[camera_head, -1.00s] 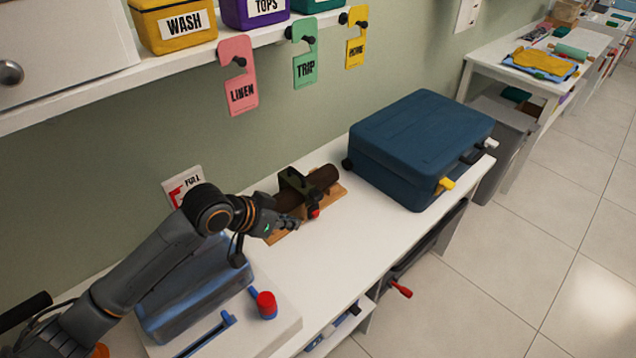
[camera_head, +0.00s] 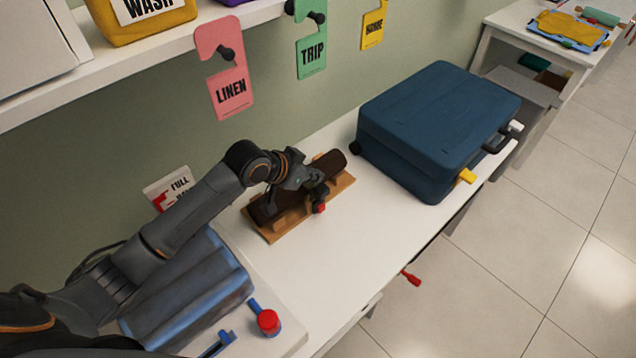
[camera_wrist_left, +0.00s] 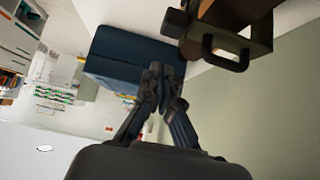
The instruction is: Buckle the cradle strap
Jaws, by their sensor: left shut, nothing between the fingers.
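The wooden cradle (camera_head: 276,236) lies on the white counter with a dark brown roll (camera_head: 331,163) in it. A red button (camera_head: 320,208) shows at the cradle's front side. My left gripper (camera_head: 318,189) is shut and empty over the middle of the roll and hides most of the strap there. In the left wrist view, the shut fingers (camera_wrist_left: 164,75) point at the blue case, and a dark olive strap loop (camera_wrist_left: 228,48) stands to their right, apart from them in the picture. Whether the gripper touches the strap cannot be told. My right gripper is not in view.
A blue suitcase (camera_head: 430,125) with a yellow latch stands right of the cradle. A blue padded block (camera_head: 195,295) and a red-topped knob (camera_head: 268,322) are at the front left. A shelf with hanging tags (camera_head: 228,85) runs above. The counter before the cradle is clear.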

